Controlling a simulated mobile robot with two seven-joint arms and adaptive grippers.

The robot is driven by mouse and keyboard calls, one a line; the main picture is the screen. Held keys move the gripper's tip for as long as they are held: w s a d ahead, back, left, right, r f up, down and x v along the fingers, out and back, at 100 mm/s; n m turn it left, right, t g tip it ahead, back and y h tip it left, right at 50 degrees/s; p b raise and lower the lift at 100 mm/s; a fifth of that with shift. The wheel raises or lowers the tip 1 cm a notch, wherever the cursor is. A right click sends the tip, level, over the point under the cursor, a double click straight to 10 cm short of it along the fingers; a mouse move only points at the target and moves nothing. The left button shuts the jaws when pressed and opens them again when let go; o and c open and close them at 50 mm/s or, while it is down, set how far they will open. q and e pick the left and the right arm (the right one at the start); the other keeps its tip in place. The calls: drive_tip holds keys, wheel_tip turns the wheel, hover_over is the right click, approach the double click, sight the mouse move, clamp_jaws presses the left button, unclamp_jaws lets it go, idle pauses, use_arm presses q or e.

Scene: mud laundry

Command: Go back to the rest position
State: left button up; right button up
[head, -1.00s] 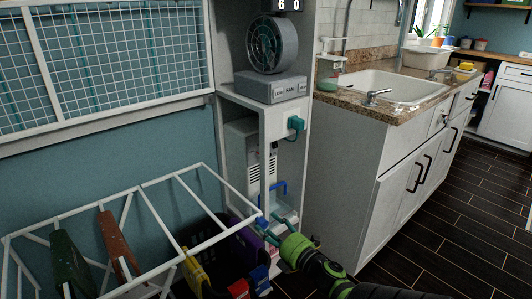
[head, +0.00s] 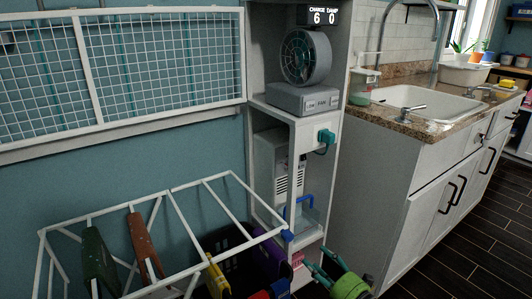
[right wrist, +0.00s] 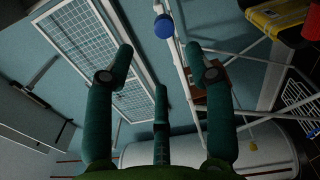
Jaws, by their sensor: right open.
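My right gripper (head: 326,267) is at the bottom of the head view, right of the white drying rack and in front of the shelf tower. Its green and teal fingers are spread apart with nothing between them. In the right wrist view the three teal fingers (right wrist: 160,75) also stand apart and empty. Most of the right arm is cut off by the lower edge of the head view. My left gripper is not in view.
A white drying rack (head: 168,190) holds a green and a brown item at left. Coloured bins stand below it. A white shelf tower (head: 344,100) holds a grey fan (head: 305,57). A sink cabinet (head: 385,190) stands at right, with dark floor (head: 470,250) clear beside it.

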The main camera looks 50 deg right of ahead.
drive_tip(key=w+a+f+m+g, duration=0.1)
drive_tip(key=a+f+m+g, duration=0.4)
drive_tip(key=f, duration=0.6)
drive_tip(key=w+a+f+m+g, duration=0.15)
drive_tip(key=a+f+m, duration=0.45)
drive_tip(key=f, duration=0.6)
drive_tip(key=s+a+f+m+g+y, duration=0.2)
drive_tip(key=s+a+f+g, duration=0.25)
drive_tip(key=a+f, duration=0.4)
drive_tip(key=s+a+f+m+g+y, duration=0.25)
drive_tip(key=s+a+f, duration=0.25)
drive_tip(key=a, duration=0.6)
use_arm(q)
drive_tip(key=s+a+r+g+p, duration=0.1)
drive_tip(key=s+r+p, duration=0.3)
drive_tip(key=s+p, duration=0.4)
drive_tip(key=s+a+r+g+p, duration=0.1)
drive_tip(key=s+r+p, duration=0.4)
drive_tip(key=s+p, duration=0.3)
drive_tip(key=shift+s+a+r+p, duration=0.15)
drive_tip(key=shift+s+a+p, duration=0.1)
drive_tip(key=shift+p, duration=1.55)
use_arm(e)
drive_tip(key=s+d+r+g, duration=0.1)
drive_tip(key=s+r, duration=0.3)
drive_tip(key=s, duration=0.4)
drive_tip(key=s+d+r+g, duration=0.2)
drive_tip(key=s+r, duration=0.3)
drive_tip(key=s, duration=0.4)
drive_tip(key=shift+d, duration=0.15)
